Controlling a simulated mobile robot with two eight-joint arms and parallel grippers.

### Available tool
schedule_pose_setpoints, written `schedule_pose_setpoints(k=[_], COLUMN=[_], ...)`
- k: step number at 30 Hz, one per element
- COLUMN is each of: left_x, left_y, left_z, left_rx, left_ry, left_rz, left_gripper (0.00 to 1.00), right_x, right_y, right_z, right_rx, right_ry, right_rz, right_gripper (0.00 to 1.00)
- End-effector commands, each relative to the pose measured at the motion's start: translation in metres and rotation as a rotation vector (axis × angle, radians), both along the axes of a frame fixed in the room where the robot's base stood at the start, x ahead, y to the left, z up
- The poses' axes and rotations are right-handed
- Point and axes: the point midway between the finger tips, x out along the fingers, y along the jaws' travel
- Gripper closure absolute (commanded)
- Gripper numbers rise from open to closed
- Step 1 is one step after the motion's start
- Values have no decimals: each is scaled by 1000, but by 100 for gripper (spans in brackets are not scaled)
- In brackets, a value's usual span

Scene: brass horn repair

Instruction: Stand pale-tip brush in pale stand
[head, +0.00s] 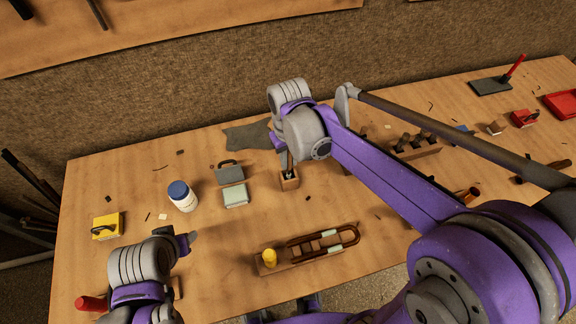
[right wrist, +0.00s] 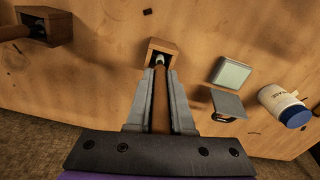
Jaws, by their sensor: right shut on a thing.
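My right gripper (head: 287,160) is shut on the brown handle of a brush (right wrist: 160,100), which lies between its fingers (right wrist: 160,112) in the right wrist view. The brush's pale tip (right wrist: 160,60) is at the open mouth of a small square wooden stand (right wrist: 174,48). In the head view the stand (head: 290,184) is upright on the bench just below the gripper. I cannot tell how deep the tip sits or whether it touches the bottom. My left gripper (head: 188,240) is low at left, away from the brush; its jaws are not clear.
A second, darker wooden stand (right wrist: 62,28) holds a brown handle. A white jar with blue lid (head: 183,197), a grey block (head: 229,174) and a pale green pad (head: 235,194) lie left of the stand. A wooden jig (head: 300,260) is in front; a tool rack (head: 420,150) is right.

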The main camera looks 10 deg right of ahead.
Motion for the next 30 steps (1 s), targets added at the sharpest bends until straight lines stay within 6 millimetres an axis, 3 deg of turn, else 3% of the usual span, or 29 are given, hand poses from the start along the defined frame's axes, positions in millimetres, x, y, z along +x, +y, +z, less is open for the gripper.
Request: schedule_pose_setpoints(k=[6, 19, 20, 24, 30], left_x=[-1, -2, -2, -2, -2], left_y=[0, 0, 0, 0, 0], left_z=[-3, -7, -7, -6, -6], left_rx=[0, 0, 0, 0, 0], left_ry=[2, 4, 4, 4, 4], left_rz=[0, 0, 0, 0, 0], left_gripper=[50, 50, 50, 50, 50], right_x=[0, 0, 0, 0, 0], right_y=[0, 0, 0, 0, 0], right_z=[-31, -37, -37, -36, -36], right_rx=[0, 0, 0, 0, 0], right_ry=[0, 0, 0, 0, 0], right_rz=[0, 0, 0, 0, 0], right_gripper=[100, 100, 76, 51, 50])
